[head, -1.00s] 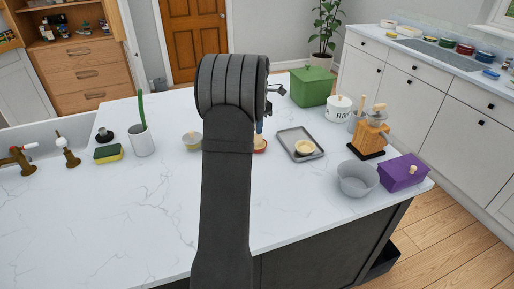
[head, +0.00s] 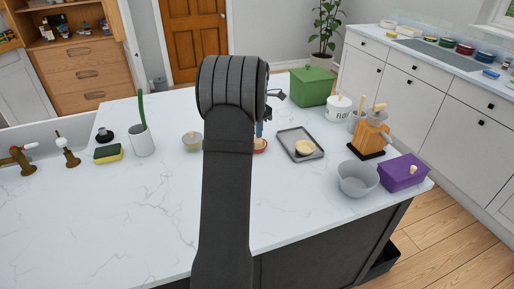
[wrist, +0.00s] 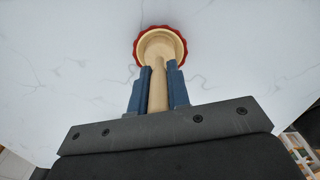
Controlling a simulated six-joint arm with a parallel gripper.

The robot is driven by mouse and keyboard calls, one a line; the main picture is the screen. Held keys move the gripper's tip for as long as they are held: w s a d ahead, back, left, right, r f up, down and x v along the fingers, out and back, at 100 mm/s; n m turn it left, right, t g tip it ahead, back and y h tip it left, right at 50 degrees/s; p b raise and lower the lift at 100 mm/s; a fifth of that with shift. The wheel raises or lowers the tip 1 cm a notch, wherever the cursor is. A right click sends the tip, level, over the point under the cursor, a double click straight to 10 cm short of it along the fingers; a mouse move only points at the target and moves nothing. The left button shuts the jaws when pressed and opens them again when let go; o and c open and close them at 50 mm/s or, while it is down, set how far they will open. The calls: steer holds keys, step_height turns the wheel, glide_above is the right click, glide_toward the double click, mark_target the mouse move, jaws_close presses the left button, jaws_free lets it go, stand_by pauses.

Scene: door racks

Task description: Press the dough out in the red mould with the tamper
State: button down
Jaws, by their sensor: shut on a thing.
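The red mould (wrist: 137,52) has a fluted rim and sits on the white worktop, with pale dough inside. In the head view only the right edge of the red mould (head: 262,148) shows beside my arm. My gripper (wrist: 158,72) has its blue fingers shut on the wooden tamper (wrist: 158,92). The tamper's far end reaches over the mould's inside. Whether it touches the dough cannot be told. In the head view my arm hides most of my gripper (head: 259,130) and the tamper.
The front left worktop is clear.

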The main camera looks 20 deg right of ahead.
stand_by(0.6)
steer(key=shift+r, duration=0.85)
steer(key=shift+f, duration=0.15)
steer(key=shift+f, duration=0.75)
stand_by(0.5)
steer(key=shift+r, duration=0.9)
